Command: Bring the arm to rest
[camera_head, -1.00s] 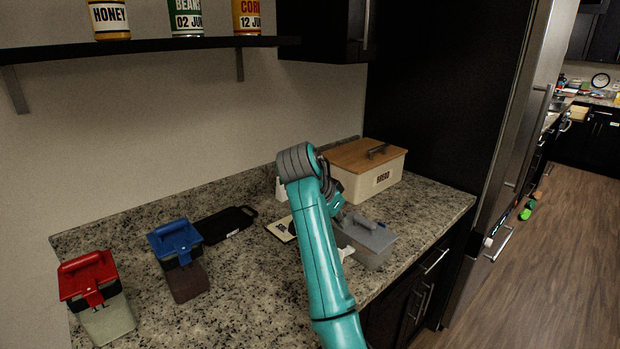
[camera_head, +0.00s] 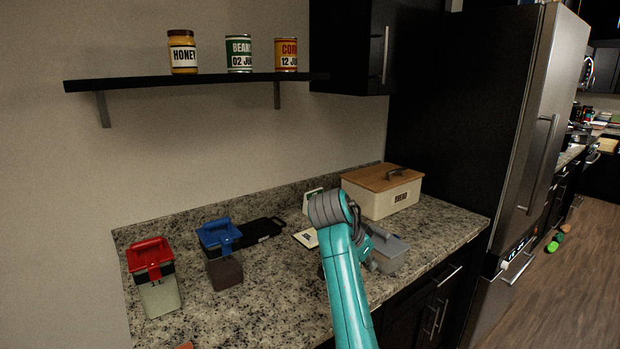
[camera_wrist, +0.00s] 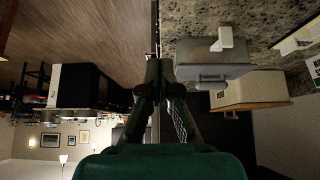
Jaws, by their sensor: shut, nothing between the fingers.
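My teal arm rises in front of the counter in the head view, with its grey elbow high. In that view my gripper is hidden behind the arm. In the wrist view my gripper (camera_wrist: 158,75) shows with its dark fingers brought together and nothing between them. It points past the counter's front edge, beside a grey lidded container (camera_wrist: 212,62). The same grey container (camera_head: 389,252) stands on the counter just right of my arm in the head view. I see no contact between the gripper and the container.
A granite counter (camera_head: 270,290) holds a red-lidded canister (camera_head: 152,272), a blue-lidded canister (camera_head: 220,250), a black board (camera_head: 260,231) and a bread box (camera_head: 385,193). A shelf (camera_head: 205,80) above holds honey and two cans. A fridge (camera_head: 530,130) stands at right; open floor lies beyond.

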